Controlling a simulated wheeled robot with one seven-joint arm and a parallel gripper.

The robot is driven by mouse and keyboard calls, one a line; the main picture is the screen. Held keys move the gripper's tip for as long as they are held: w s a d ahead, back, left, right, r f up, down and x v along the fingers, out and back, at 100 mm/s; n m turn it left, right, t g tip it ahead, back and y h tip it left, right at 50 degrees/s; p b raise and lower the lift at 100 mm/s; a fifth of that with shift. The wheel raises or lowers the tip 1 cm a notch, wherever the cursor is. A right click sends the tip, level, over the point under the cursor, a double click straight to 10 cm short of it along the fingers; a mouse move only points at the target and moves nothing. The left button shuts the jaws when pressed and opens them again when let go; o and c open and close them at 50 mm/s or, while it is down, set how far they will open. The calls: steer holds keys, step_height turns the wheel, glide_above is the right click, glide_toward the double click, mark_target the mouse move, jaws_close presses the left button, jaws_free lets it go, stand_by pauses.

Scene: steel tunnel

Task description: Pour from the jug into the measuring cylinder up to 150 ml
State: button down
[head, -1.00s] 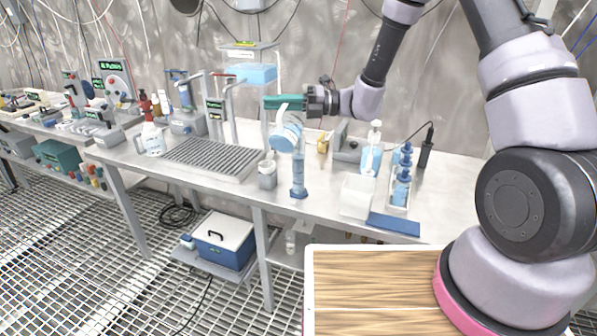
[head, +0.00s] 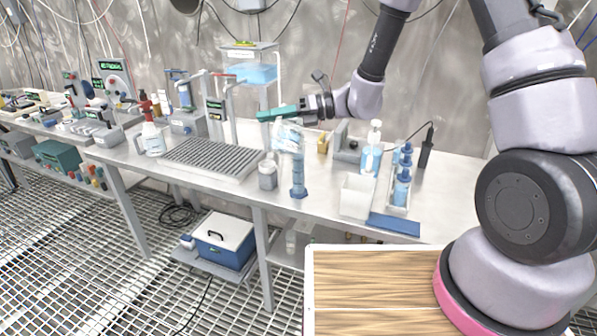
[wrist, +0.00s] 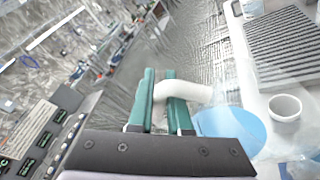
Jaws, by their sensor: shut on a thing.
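My gripper (head: 272,114) is shut on the white handle of the clear jug (head: 289,137), in the air over the bench. In the wrist view my gripper's teal fingers (wrist: 160,76) close around the handle, and blue liquid shows in the jug (wrist: 226,128). The jug is tilted in the head view; its exact angle and any stream are hard to make out. The measuring cylinder (head: 298,178) stands upright on the bench just below the jug, with blue showing in its lower part. Its scale is too small to read.
A small grey-white pot (head: 267,176) stands just left of the cylinder. A grey drain rack (head: 212,159) lies further left.

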steer(key=n, duration=0.1)
steer(key=s+r+n+t+h, duration=0.1)
steer(key=n, duration=0.1)
steer(key=shift+a, duration=0.15)
stand_by(0.4)
steer(key=shift+w+f+n+t+h, duration=0.25)
steer(key=shift+f+n+t+h, duration=0.2)
steer(key=shift+f+n, duration=0.5)
steer(key=shift+w+f+n+t+h, duration=0.2)
steer(key=shift+f+n+t+h, duration=0.25)
steer(key=shift+f, duration=0.75)
steer(key=shift+r, duration=0.1)
steer(key=shift+r, duration=1.45)
